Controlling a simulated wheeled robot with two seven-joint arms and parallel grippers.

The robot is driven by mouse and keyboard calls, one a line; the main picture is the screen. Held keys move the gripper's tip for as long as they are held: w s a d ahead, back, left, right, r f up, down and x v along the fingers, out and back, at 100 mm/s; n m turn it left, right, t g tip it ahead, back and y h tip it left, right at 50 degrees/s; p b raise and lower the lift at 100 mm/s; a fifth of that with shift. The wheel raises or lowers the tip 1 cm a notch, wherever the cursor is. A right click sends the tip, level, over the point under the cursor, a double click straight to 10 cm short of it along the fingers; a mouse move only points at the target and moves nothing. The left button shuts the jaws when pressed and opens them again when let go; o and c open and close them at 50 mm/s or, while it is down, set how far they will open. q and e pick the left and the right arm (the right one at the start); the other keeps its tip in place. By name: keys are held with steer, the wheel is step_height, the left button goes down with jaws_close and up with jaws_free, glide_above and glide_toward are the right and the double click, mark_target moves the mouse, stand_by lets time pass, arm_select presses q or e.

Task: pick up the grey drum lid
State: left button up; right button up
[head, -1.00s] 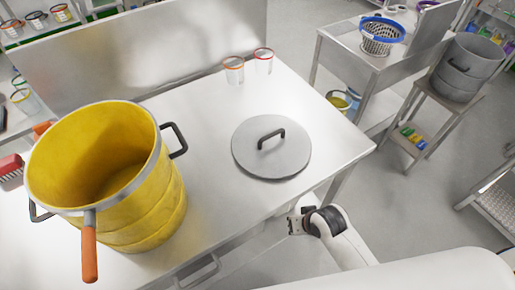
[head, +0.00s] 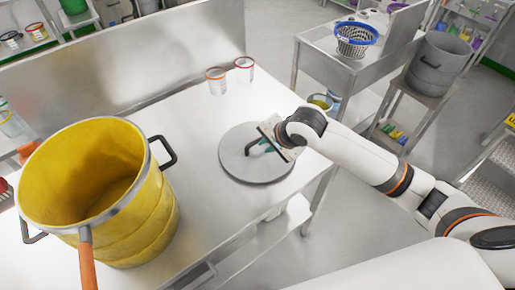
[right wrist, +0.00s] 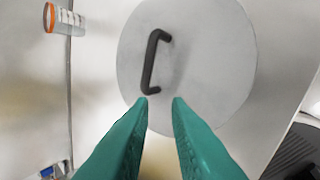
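The grey drum lid (head: 254,170) lies flat on the steel table, a round disc with a black bar handle (head: 256,146) on top. In the right wrist view the lid (right wrist: 215,60) and its handle (right wrist: 152,62) show ahead of my fingers. My right gripper (head: 266,146) is over the lid, beside the handle, and partly hides it in the head view. Its green fingers (right wrist: 160,100) are apart with nothing between them; the near end of the handle is just beyond the left fingertip. I cannot tell whether they touch. My left gripper is not in view.
A large yellow drum (head: 150,215) with side handles stands left of the lid; an orange-handled tool (head: 87,262) hangs at its rim. Two clear jars (head: 216,82) stand behind. A side table with a blue-rimmed basket (head: 356,38) and a grey drum (head: 438,66) are at right.

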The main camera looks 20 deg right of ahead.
mark_target(259, 140)
steer(key=w+f, duration=0.1)
steer(key=w, duration=0.1)
steer(key=w+f+m, duration=0.1)
steer(key=w+f+m+p, duration=0.1)
steer(key=w, duration=0.1)
steer(key=shift+w+d+f, duration=0.15)
steer(key=shift+w+d, duration=0.15)
steer(key=shift+w+f+p, duration=0.3)
steer(key=shift+f, duration=0.2)
steer(key=x, duration=0.4)
steer(key=shift+f+p, duration=0.1)
steer(key=shift+p, duration=0.25)
steer(key=shift+c, duration=0.4)
jaws_close()
